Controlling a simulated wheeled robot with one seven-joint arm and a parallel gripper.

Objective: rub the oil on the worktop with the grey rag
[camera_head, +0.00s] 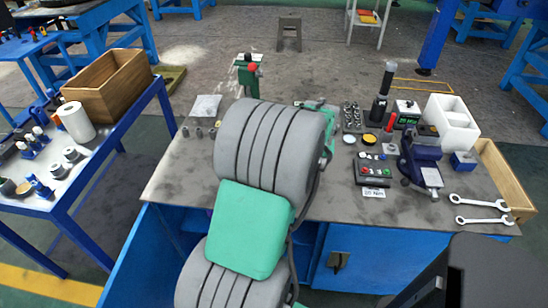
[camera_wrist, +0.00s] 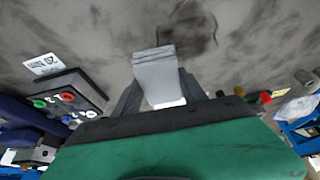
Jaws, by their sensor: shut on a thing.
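The grey rag (camera_wrist: 153,72) is a small, light grey folded pad in the wrist view. My gripper (camera_wrist: 160,92) is shut on it, with one dark finger on each side. The oil (camera_wrist: 187,28) is a dark, irregular patch on the grey worktop (camera_wrist: 90,28), just beyond the rag's far edge. The rag covers part of the patch's near side in this view. I cannot tell whether the rag touches the surface. In the head view the worktop (camera_head: 335,205) is seen, but my arm hides the gripper, the rag and the oil.
A black button box (camera_head: 372,170) with a label, a blue vise (camera_head: 422,165), two wrenches (camera_head: 482,210) and a white container (camera_head: 452,122) stand at the right. The worktop's front middle is bare.

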